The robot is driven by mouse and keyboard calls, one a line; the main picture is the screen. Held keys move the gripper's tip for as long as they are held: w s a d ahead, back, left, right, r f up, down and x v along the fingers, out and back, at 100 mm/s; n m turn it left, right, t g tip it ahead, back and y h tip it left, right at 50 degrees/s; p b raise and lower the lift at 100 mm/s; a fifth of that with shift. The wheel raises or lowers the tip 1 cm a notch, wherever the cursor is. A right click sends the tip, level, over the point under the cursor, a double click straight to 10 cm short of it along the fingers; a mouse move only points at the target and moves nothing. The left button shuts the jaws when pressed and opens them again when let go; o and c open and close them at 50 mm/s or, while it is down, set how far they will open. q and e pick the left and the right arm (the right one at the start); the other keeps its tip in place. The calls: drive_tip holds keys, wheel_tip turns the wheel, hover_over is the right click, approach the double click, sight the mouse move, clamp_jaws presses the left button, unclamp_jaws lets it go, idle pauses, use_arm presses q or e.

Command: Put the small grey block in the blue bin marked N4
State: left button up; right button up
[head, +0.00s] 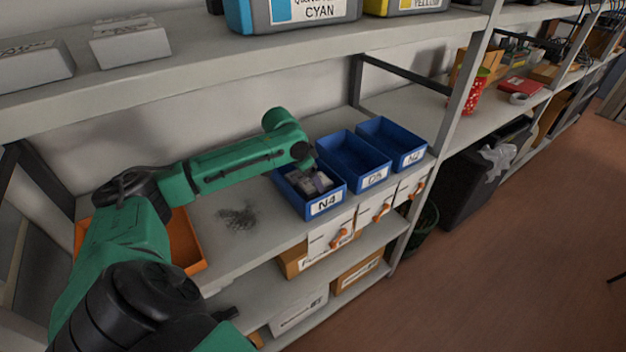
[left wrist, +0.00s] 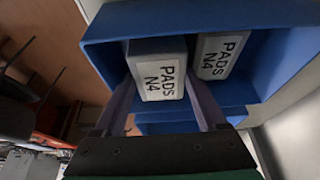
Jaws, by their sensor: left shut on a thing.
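The blue bin marked N4 (head: 325,207) stands on the middle shelf, leftmost of three blue bins. In the left wrist view, the blue bin's wall (left wrist: 110,22) surrounds two small grey blocks labelled PADS N4. My left gripper (head: 318,178) reaches down over the N4 bin. It is shut on one grey block (left wrist: 158,68), with a finger on each side; the block is within the bin's opening. The other grey block (left wrist: 219,54) lies in the bin close beside it. I cannot tell whether the held block touches the bin floor. My right gripper is not in view.
Two more blue bins, one (head: 354,160) in the middle and one marked N2 (head: 392,142), stand to the right. An orange tray (head: 188,243) is left, partly behind my arm. The upper shelf (head: 190,75) overhangs the bins. Bare shelf with a dark tangle (head: 237,218) lies between.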

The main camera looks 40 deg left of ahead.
sight(304, 187)
use_arm(q)
drive_tip(key=shift+f, duration=0.15)
drive_tip(key=shift+f, duration=0.4)
drive_tip(key=o, duration=1.3)
drive_tip(key=shift+r, duration=0.15)
drive_tip(key=b+v, duration=0.1)
drive_tip(key=v, duration=0.6)
drive_tip(key=shift+r, duration=0.4)
drive_tip(key=shift+s+r, duration=0.2)
drive_tip(key=shift+r, duration=0.15)
drive_tip(key=shift+w, duration=0.1)
